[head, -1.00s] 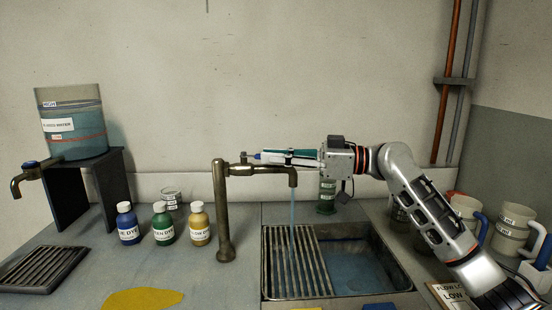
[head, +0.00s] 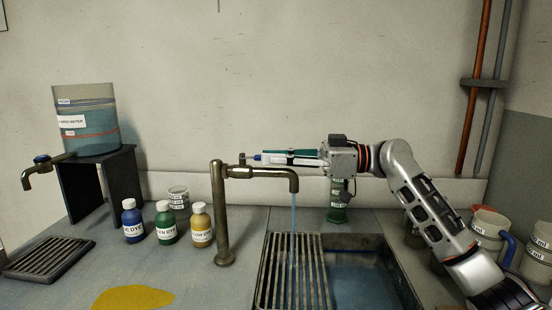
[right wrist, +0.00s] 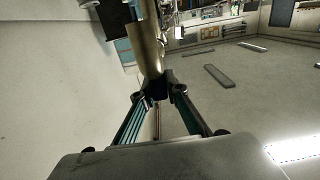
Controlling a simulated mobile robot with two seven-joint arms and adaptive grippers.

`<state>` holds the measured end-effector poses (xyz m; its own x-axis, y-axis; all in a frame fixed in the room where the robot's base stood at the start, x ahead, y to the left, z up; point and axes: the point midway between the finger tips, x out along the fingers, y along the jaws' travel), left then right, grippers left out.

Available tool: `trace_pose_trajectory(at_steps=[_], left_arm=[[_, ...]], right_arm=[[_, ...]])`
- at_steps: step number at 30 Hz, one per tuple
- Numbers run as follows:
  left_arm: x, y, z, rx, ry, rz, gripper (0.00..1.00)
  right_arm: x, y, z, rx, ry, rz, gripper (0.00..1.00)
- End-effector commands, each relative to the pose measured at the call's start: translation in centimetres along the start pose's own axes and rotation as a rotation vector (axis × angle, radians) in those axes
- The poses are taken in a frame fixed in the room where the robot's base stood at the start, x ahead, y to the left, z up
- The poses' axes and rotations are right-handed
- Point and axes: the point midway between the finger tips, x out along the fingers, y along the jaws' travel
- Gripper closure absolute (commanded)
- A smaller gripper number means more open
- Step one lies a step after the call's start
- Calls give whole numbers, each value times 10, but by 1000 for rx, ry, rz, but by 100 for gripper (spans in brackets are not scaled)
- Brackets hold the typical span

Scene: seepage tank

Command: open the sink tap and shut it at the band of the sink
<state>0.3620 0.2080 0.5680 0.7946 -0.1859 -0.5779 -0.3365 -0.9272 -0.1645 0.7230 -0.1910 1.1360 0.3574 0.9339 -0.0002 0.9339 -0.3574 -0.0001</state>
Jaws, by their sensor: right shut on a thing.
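The brass sink tap (head: 222,215) stands at the left of the sink, its arm reaching right over the basin. A thin blue water stream (head: 294,228) runs from its spout into the sink (head: 372,243). Bluish water shows in the basin's right part; a slatted grating covers the left part. I cannot make out a band on the sink wall. My right gripper (head: 262,158) is behind the tap arm, shut on the small tap handle (head: 243,158), mostly hidden by the fingers. In the right wrist view the fingers close at a dark piece beside the brass tap (right wrist: 148,50). My left gripper is not in view.
Blue (head: 133,222), green (head: 165,224) and yellow (head: 201,227) dye bottles stand left of the tap, with a clear beaker (head: 178,196) behind. A water tank (head: 87,120) stands on a black stand. A green container (head: 337,208) is behind the sink. Mugs (head: 486,232) crowd the right.

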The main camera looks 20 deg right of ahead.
Motion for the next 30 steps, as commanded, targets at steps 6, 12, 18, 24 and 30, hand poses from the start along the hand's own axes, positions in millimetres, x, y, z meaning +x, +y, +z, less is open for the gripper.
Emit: trace_pose_trajectory(at_steps=[6, 12, 18, 24, 30], left_arm=[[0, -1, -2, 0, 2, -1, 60], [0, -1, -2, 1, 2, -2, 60], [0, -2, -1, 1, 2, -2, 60], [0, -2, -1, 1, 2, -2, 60], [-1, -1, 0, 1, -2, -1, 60]], right_arm=[[-1, 1, -4, -1, 6, 1, 100], [-1, 1, -4, -1, 6, 2, 100], [-1, 1, -4, -1, 5, 1, 70], [0, 0, -2, -1, 2, -1, 70], [-6, 1, -1, 0, 2, 0, 70]])
